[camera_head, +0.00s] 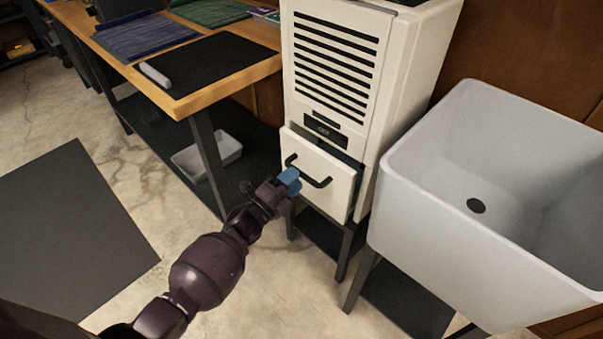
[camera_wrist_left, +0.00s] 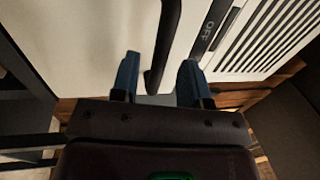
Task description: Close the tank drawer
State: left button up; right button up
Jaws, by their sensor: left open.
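The tank drawer (camera_head: 322,183) is the white lower front of a tall white slatted unit (camera_head: 335,65). It stands out from the unit, with a dark gap along its top edge. Its black bar handle (camera_head: 318,182) runs across the front. My left gripper (camera_head: 289,181), with blue fingertips, is at the left part of the handle. In the left wrist view the two blue fingers (camera_wrist_left: 160,80) are apart, with the black handle (camera_wrist_left: 165,45) showing between them. I cannot tell whether they touch it. My right gripper is not in view.
A grey sink (camera_head: 400,185) stands close on the right of the unit. A wooden table (camera_head: 185,105) with mats is on the left, with a pale tray (camera_head: 190,163) beneath it. Open concrete floor lies in front, with a dark mat (camera_head: 70,225) at left.

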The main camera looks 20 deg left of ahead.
pick_arm(q)
jog(key=shift+x, duration=1.65)
jog(key=shift+c, duration=0.4)
grip_shut()
